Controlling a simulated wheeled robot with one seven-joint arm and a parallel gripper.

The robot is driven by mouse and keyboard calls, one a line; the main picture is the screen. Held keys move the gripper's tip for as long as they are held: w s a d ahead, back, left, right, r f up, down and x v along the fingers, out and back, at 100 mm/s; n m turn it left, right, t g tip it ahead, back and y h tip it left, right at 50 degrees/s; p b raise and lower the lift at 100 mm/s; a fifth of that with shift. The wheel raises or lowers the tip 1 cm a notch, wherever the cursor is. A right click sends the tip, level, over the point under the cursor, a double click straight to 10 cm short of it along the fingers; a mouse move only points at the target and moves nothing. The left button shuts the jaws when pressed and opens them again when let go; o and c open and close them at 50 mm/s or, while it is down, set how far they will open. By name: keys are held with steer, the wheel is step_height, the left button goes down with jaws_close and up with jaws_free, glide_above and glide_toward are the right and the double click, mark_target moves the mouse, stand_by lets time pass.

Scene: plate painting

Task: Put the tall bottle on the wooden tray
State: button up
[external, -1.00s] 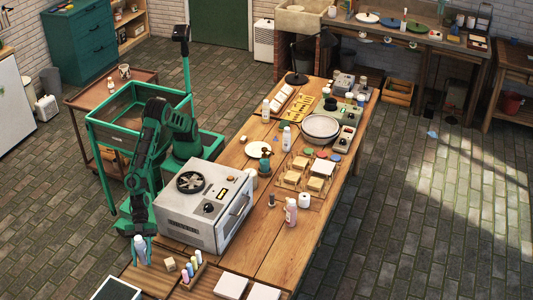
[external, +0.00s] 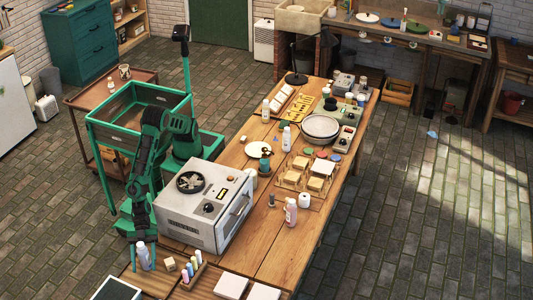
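A pale bottle with a grey-white body (external: 145,259) stands upright at the near left end of the long table. My gripper (external: 143,257) points down over it, with one green finger on each side. The fingers look spread, with a gap to the bottle. The bottle seems to rest on a dark brown wooden surface, which I take to be the wooden tray (external: 150,282); its edges are hard to make out. Whether the bottle's base fully touches it is too small to tell.
A grey machine (external: 205,205) stands right beside my arm. A wooden block (external: 169,264) and a rack of coloured small bottles (external: 191,272) sit just right of the bottle. A dark-screened panel (external: 117,289) lies in front. A pink-white bottle (external: 291,212) stands farther right.

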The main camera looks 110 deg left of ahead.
mark_target(143, 246)
steer(key=shift+r, duration=0.15)
steer(key=v, duration=0.7)
steer(key=shift+s+a, duration=0.1)
steer(key=shift+a, duration=0.1)
steer(key=shift+r, duration=0.1)
